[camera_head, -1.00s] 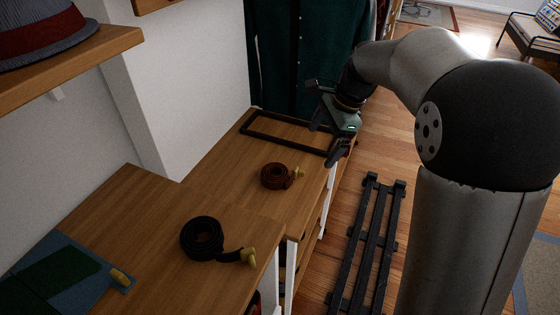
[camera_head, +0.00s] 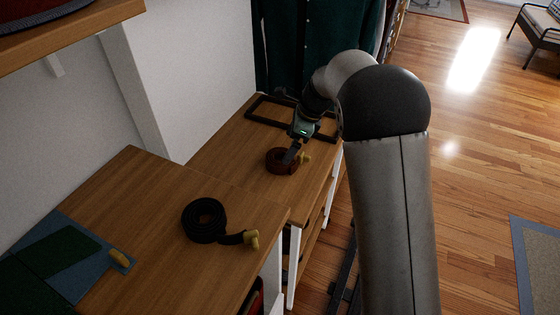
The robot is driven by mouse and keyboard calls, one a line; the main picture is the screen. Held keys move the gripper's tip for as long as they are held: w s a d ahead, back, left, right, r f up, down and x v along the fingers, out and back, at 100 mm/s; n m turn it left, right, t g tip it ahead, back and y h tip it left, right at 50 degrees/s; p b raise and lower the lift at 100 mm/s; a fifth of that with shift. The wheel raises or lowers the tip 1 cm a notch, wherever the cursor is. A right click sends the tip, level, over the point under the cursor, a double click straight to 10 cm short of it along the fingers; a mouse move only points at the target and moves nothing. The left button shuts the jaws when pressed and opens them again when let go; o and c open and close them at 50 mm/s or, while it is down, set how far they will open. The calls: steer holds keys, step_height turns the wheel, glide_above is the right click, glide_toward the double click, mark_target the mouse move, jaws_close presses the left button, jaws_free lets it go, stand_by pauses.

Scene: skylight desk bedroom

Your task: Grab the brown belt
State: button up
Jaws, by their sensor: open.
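The brown belt (camera_head: 277,161) lies coiled on the far wooden desk section, with its yellowish buckle (camera_head: 305,159) on the right side. My gripper (camera_head: 291,153) is over the belt's right part, fingers pointing down at the coil. The fingers cover some of the coil near the buckle. The gripper is open; whether a finger touches the belt I cannot tell.
A black coiled belt (camera_head: 204,221) with a yellow buckle lies on the nearer desk section (camera_head: 130,180). A black rectangular frame (camera_head: 262,118) lies behind the gripper. A dark green garment (camera_head: 310,45) hangs beyond. A wooden shelf (camera_head: 90,32) overhangs at upper left.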

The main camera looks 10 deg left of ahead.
mark_target(284, 154)
steer(key=shift+s+x, duration=0.2)
steer(key=shift+x, duration=2.5)
steer(key=c, duration=1)
